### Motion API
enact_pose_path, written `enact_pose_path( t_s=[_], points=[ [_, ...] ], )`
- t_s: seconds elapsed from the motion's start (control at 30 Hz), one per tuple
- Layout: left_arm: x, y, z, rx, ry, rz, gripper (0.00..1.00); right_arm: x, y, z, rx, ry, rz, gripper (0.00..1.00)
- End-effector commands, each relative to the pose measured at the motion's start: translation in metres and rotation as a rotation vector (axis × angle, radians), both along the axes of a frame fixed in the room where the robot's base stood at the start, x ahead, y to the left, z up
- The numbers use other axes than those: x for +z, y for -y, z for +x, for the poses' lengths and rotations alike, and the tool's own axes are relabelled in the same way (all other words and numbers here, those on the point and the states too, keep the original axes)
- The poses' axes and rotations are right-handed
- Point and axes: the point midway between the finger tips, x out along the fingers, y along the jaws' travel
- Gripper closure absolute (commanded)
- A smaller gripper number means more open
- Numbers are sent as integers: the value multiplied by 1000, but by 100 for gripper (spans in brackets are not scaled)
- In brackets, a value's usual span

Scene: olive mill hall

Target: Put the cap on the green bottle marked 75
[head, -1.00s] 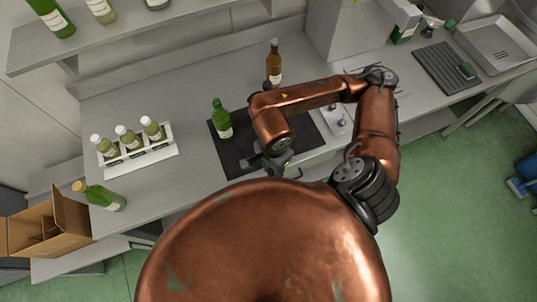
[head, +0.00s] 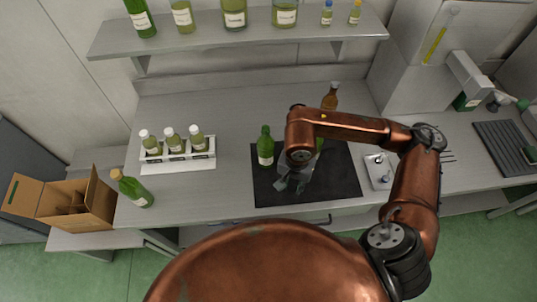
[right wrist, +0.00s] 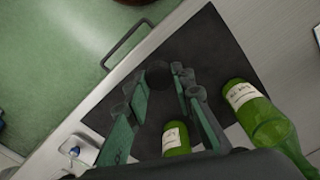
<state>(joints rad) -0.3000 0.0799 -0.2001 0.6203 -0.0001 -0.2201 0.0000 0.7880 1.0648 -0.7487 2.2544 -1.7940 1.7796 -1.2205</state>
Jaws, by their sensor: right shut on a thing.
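My right gripper (head: 291,186) is low over the front of the black mat (head: 335,187). In the right wrist view its fingers (right wrist: 158,76) are closed on a small dark round thing (right wrist: 158,73), which looks like a cap. A green bottle (head: 265,151) with a white label stands upright on the mat, left of the gripper; it is at the right in the wrist view (right wrist: 268,125). A second green bottle (right wrist: 176,140) is partly hidden behind the gripper. I cannot read a 75 on either label. My left gripper is out of view.
A white rack (head: 178,163) holds several small bottles at the left. A green bottle (head: 133,189) stands near a cardboard box (head: 77,203). A brown bottle (head: 330,98) is behind my arm. A small tray (head: 379,171) lies right of the mat. A bottle shelf (head: 205,43) runs above.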

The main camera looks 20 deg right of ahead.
Motion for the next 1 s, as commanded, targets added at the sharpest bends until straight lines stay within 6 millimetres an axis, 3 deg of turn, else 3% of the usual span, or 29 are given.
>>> enact_pose_path(
  t_s=[0.2,0.4,0.83,1.0],
  points=[
    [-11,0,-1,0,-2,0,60,-2,2,49,385,-4,4,86],
    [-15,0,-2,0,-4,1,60,0,5,75,621,-4,9,86],
    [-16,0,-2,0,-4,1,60,1,6,84,707,-4,10,86],
    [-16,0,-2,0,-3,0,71,1,6,83,706,-4,10,86]
  ],
)
